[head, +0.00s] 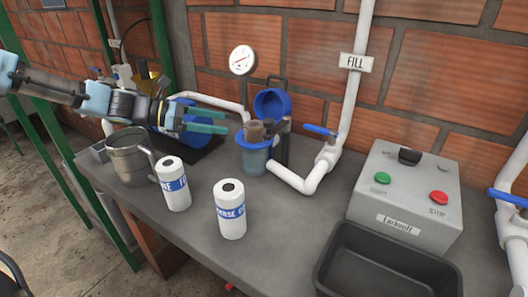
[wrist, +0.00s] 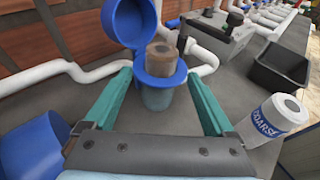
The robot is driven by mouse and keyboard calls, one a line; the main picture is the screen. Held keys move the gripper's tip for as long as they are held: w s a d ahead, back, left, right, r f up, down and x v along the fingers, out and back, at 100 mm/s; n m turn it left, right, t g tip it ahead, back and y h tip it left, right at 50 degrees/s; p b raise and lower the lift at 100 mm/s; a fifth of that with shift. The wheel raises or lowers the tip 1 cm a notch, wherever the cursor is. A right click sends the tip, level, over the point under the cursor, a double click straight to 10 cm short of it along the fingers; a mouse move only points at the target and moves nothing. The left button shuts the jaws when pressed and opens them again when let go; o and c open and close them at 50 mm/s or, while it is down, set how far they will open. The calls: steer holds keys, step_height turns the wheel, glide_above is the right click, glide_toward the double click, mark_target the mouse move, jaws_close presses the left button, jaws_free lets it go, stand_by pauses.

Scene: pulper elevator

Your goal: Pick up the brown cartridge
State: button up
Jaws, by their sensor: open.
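The brown cartridge (head: 256,131) stands upright in the blue-rimmed filter housing (head: 254,159), its top sticking out above the rim. In the wrist view the cartridge (wrist: 161,58) shows ahead, between the two teal fingers. My gripper (head: 226,122) is open and empty. It points toward the cartridge from the left, and its fingertips are still short of it in the head view. The housing's blue lid (head: 272,103) is swung open behind the cartridge. The lower part of the cartridge is hidden inside the housing.
Two white labelled rolls (head: 173,184) (head: 230,209) stand in front on the grey counter. A metal pitcher (head: 128,158) is at left. White pipes with a blue-handled valve (head: 322,131) run right of the housing. A control box (head: 405,195) and black bin (head: 385,262) are further right.

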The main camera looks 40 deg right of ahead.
mark_target(255, 129)
steer(key=p+x, duration=0.2)
steer(key=x, duration=0.4)
steer(key=shift+s+d, duration=0.15)
steer(key=shift+s, duration=0.15)
steer(key=p+x, duration=0.1)
steer(key=x, duration=0.3)
steer(key=shift+s+d+f, duration=0.1)
steer(key=shift+s+f, duration=0.05)
steer(key=shift+f, duration=0.05)
jaws_close()
stand_by(0.3)
